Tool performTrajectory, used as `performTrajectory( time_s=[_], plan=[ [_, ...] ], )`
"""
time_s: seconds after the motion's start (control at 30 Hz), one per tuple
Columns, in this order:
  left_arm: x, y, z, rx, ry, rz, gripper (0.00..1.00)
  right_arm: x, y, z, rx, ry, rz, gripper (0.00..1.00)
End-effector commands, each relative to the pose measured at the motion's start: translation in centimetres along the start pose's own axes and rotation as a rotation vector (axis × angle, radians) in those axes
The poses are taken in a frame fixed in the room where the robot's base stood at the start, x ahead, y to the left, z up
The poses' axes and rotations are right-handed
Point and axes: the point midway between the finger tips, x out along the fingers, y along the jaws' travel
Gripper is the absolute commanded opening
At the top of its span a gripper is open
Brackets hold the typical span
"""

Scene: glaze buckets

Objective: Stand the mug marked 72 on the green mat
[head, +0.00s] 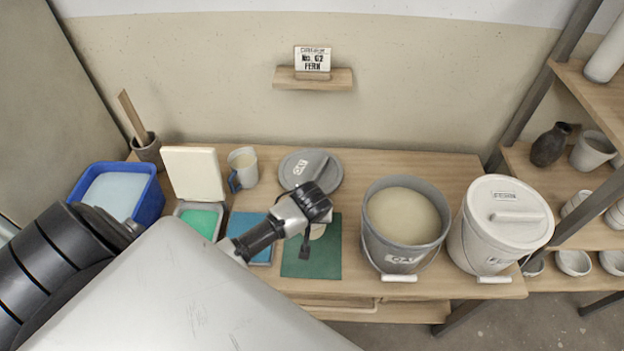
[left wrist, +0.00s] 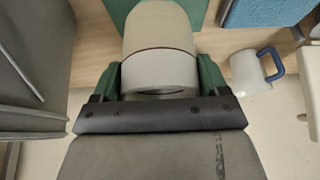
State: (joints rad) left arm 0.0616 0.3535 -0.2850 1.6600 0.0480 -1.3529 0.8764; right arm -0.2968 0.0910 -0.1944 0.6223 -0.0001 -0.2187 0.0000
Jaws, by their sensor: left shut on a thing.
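My left gripper (head: 316,212) is over the green mat (head: 304,262). In the left wrist view its green fingers (left wrist: 160,82) are shut on a cream-and-grey, round-bodied mug (left wrist: 160,38). No number or handle shows on this mug. In the head view only a small pale part of it (head: 317,231) shows under the gripper, and I cannot tell whether it touches the mat. The mat also shows in the left wrist view (left wrist: 119,10). A pale mug with a blue handle (head: 243,163) stands at the back of the table; its marking is unreadable. My right gripper is out of view.
A grey glaze bucket (head: 378,245) stands open right of the mat, beside a lidded white bucket (head: 462,245). A grey lid (head: 325,170) lies behind the mat. Left are a blue mat or tray (head: 262,254), a green-filled tray (head: 181,207) and a blue tub (head: 153,199).

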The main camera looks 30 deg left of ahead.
Motion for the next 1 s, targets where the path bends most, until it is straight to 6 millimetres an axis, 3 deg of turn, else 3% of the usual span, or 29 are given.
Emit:
performTrajectory(
  time_s=[0.13,0.5,0.9,0.93,1.0],
  plan=[
    [1.9,0.1,0.7,0.0,0.002,0.001,0.41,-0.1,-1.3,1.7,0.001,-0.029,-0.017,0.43],
    [5.9,0.1,2.5,0.001,0.001,0.002,0.41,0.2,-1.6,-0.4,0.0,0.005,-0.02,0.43],
    [6.3,0.1,2.7,0.0,0.002,0.004,0.41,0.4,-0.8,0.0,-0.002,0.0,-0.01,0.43],
    [6.4,0.1,2.8,0.001,0.001,0.003,0.76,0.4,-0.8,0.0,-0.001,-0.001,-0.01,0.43],
    [6.3,0.1,2.7,0.001,0.001,0.003,0.87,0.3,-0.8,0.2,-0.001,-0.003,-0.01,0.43]
  ],
)
